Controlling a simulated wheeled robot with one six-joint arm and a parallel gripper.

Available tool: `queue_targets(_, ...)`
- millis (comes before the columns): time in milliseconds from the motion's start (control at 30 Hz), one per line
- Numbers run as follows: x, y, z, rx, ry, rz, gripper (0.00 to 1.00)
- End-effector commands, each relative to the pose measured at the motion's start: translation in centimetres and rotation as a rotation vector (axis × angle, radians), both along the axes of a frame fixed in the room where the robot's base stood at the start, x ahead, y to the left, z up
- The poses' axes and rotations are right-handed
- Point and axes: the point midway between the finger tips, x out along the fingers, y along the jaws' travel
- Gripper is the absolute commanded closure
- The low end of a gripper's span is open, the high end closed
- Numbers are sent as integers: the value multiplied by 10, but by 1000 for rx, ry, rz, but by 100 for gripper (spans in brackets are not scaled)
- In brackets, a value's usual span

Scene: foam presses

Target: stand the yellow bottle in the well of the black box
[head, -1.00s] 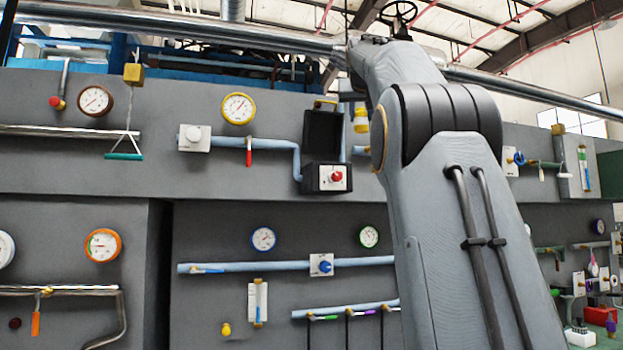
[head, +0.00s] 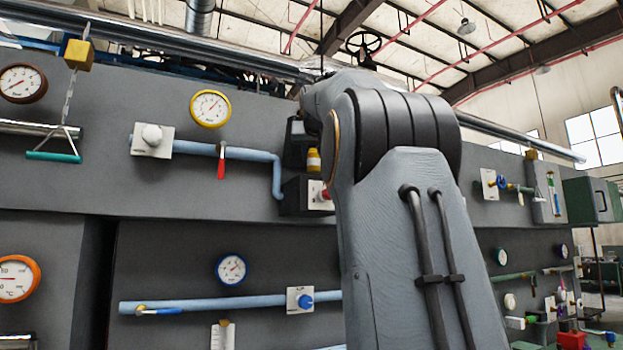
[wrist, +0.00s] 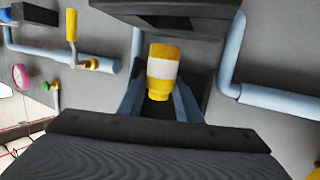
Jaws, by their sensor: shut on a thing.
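The yellow bottle (head: 313,163), with a white band, appears upright just above the lower part of the black box (head: 292,197), in front of its raised back part. In the wrist view the bottle (wrist: 162,68) is between the two bluish-grey fingers of my gripper (wrist: 158,90), which is shut on it. Dark parts of the box (wrist: 185,8) show behind and above it there. My arm hides the right side of the box in the head view. The well is not visible, and I cannot tell whether the bottle touches the box.
A red knob (head: 325,195) on a white plate is on the box front, partly hidden by my arm. A light-blue pipe (head: 262,156) with a red-handled valve (head: 221,166) runs just left of the box. A yellow-handled valve (wrist: 72,28) shows in the wrist view.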

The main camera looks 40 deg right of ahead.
Motion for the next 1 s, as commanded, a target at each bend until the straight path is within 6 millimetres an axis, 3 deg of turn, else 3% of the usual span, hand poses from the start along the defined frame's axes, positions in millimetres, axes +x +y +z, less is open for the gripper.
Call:
queue_targets(600, -1, 0, -53, 0, -1, 1, 96)
queue_targets(967, 0, 0, -57, 0, -1, 1, 96)
queue_targets(1000, 0, 0, -58, 0, -1, 1, 65)
